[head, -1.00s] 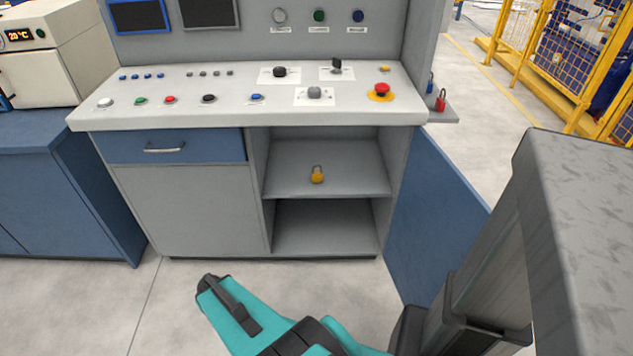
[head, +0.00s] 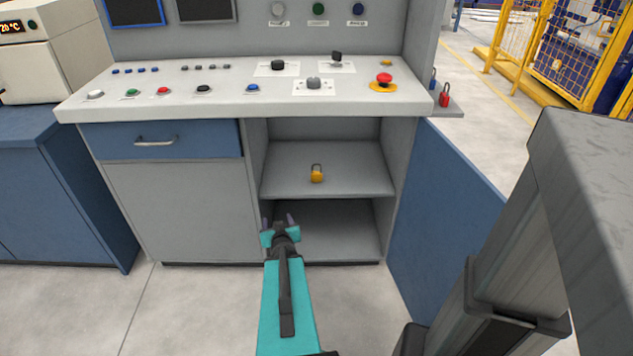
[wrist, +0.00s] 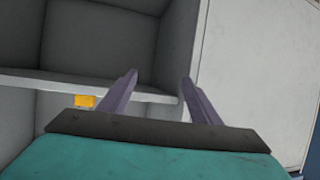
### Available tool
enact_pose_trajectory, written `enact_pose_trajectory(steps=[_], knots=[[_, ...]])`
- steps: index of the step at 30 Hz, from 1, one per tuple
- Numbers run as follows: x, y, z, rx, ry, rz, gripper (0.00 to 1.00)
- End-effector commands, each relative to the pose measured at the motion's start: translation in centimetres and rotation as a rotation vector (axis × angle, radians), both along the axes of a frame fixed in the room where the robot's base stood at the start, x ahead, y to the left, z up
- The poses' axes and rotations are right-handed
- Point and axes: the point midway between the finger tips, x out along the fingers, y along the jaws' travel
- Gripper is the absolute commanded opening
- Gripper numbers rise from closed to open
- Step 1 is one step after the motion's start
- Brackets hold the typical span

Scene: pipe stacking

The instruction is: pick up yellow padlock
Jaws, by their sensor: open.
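The yellow padlock (head: 317,174) stands upright on the middle shelf (head: 350,182) inside the open cabinet, its dark shackle on top. In the wrist view its yellow body (wrist: 85,101) shows at the shelf edge, left of my fingers. My gripper (head: 278,219) is in front of the lower compartment, below and left of the padlock, pointing toward the cabinet. In the wrist view my gripper (wrist: 160,82) has its two purple fingers apart, with nothing between them. The padlock is clear of the fingers.
The blue cabinet door (head: 440,215) hangs open at the right. The console top (head: 200,105) overhangs the shelf. The left divider (head: 252,170) is near my gripper. A red padlock (head: 444,96) and a blue one (head: 433,79) are on the right side ledge.

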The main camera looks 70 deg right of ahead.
Motion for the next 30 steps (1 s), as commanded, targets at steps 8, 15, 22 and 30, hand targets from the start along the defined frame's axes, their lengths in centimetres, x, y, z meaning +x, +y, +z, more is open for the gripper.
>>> enact_pose_trajectory(steps=[8, 15, 22, 30], knots=[[-6.9, -6.0, 3.9, -0.182, -0.126, -0.072, 0.58], [-11.7, -8.6, 6.9, -0.304, -0.194, -0.101, 0.58], [-13.1, -9.1, 8.0, -0.342, -0.214, -0.105, 0.58], [-13.0, -9.1, 8.1, -0.342, -0.213, -0.104, 0.58]])
